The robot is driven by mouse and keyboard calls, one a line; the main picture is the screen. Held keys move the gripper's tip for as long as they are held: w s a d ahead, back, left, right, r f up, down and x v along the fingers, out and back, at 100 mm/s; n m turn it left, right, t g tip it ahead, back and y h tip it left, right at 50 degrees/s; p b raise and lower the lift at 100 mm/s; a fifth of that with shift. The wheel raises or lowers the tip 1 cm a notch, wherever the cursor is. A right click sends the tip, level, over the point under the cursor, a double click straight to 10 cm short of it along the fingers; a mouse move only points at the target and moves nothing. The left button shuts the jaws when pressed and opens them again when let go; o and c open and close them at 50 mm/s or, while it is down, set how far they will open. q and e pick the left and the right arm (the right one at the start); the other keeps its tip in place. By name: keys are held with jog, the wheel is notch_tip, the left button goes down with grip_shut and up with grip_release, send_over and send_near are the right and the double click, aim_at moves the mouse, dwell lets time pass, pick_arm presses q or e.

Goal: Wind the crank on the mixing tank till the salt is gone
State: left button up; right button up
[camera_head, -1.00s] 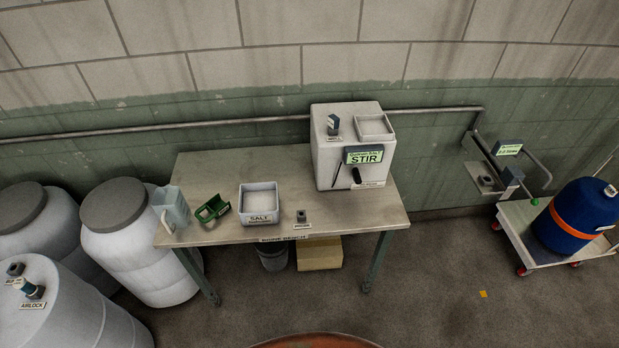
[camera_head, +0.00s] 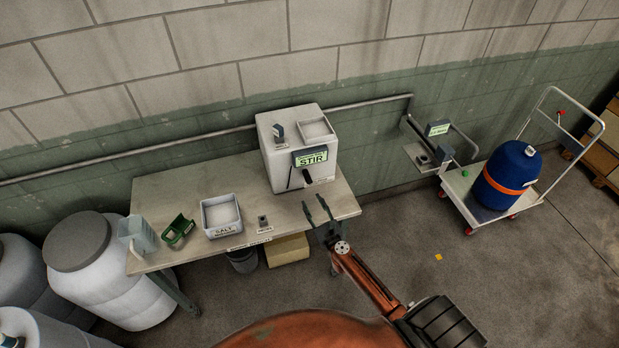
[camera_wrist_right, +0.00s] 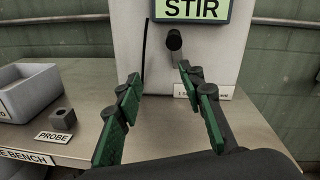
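The mixing tank (camera_head: 283,146) is a pale box at the back right of the bench, with a green display (camera_head: 310,157) reading STIR. Its dark crank handle (camera_head: 307,176) sticks out of the front face below the display. The handle also shows in the right wrist view (camera_wrist_right: 174,41), beyond the fingertips. My right gripper (camera_head: 318,207) is open and empty in front of the bench's right part, short of the handle; in the wrist view its green-padded fingers (camera_wrist_right: 158,72) stand apart. The salt tub (camera_head: 221,231) sits on the bench. My left gripper is not in view.
The bench (camera_head: 170,192) also bears a clear jug (camera_head: 140,234), a green scoop (camera_head: 178,230) and a small probe block (camera_head: 263,221). White drums (camera_head: 110,282) stand at left. A trolley (camera_head: 463,190) with a blue drum (camera_head: 507,177) stands at right. The floor between is mostly clear.

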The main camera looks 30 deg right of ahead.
aim_at(310, 183)
jog(key=shift+w+d+r+m+h, duration=0.25)
jog(key=shift+w+d+r+m, duration=0.3)
jog(key=shift+w, duration=0.9)
jog(key=shift+w+d+r+m+h, duration=0.35)
jog(key=shift+w+d+m, duration=0.4)
jog(key=shift+w, duration=0.75)
jog(key=shift+w+d+r+m+h, duration=0.2)
jog(key=shift+w+d+r+m, duration=0.45)
jog(key=shift+w, duration=0.8)
jog(key=shift+a+f, duration=0.15)
jog(key=shift+c, duration=0.6)
grip_shut()
